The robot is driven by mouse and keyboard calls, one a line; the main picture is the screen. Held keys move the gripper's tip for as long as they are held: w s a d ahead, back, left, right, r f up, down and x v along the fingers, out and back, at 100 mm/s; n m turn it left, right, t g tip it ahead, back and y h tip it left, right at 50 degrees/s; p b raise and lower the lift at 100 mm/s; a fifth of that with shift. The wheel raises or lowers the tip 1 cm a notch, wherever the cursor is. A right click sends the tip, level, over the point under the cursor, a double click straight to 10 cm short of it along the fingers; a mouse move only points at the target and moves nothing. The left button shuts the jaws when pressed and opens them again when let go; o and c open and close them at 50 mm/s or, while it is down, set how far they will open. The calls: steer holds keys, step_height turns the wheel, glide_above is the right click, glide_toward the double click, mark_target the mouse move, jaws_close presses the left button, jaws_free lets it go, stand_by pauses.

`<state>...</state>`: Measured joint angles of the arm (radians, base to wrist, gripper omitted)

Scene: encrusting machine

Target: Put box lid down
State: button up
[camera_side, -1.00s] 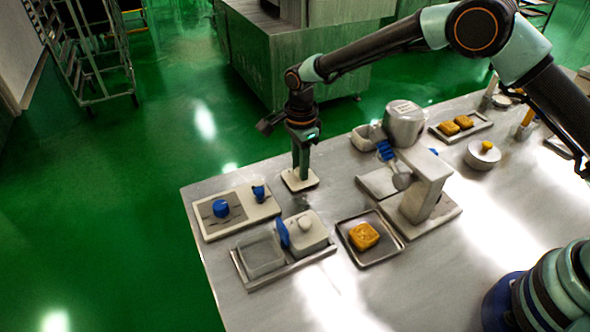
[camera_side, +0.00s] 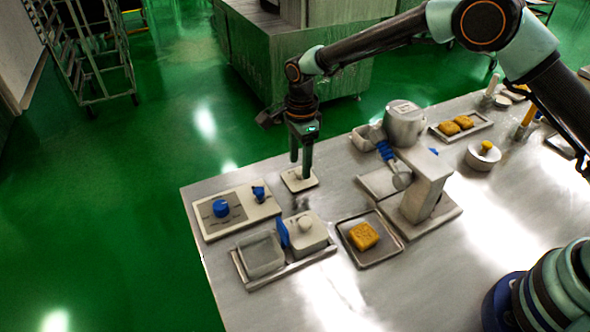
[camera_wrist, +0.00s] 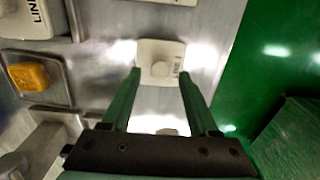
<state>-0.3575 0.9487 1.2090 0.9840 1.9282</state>
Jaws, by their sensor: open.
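The box lid (camera_side: 300,180) is a small pale square plate with a round knob. It lies flat on the steel table near the far edge in the side view, and it also shows in the wrist view (camera_wrist: 160,62). My gripper (camera_side: 301,165) is open and empty just above the lid.
A control panel (camera_side: 236,208) with blue knobs lies left of the lid. The encrusting machine (camera_side: 425,180) stands to the right. A tray (camera_side: 354,222) with a yellow block is in front of it. Bare table lies around the lid.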

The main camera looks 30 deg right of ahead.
mark_target(300, 170)
steer(key=s+d+r+n+t, duration=0.1)
steer(key=s+d+r+n, duration=0.15)
steer(key=r, duration=0.65)
steer(key=s+d+r+n, duration=0.1)
steer(key=d+r+n, duration=0.15)
steer(key=r, duration=0.65)
steer(key=s+d+r+n+t, duration=0.1)
steer(key=s+d+r+n, duration=0.1)
steer(key=s+d, duration=0.1)
steer(key=s+d+r+n+t, duration=0.1)
steer(key=s+d+r+n, duration=0.1)
steer(key=s+d+n, duration=0.1)
steer(key=s+d+r+n+t, duration=0.1)
steer(key=s+d+r+n, duration=0.1)
steer(key=s+d, duration=0.2)
steer(key=shift+s+n, duration=0.3)
steer(key=s+d+f+n+t, duration=0.1)
steer(key=s+d+f+n, duration=0.1)
steer(key=s+n, duration=0.3)
steer(key=shift+s+d+f+t, duration=0.2)
steer(key=shift+s+d+t, duration=0.1)
steer(key=shift+s+d, duration=0.55)
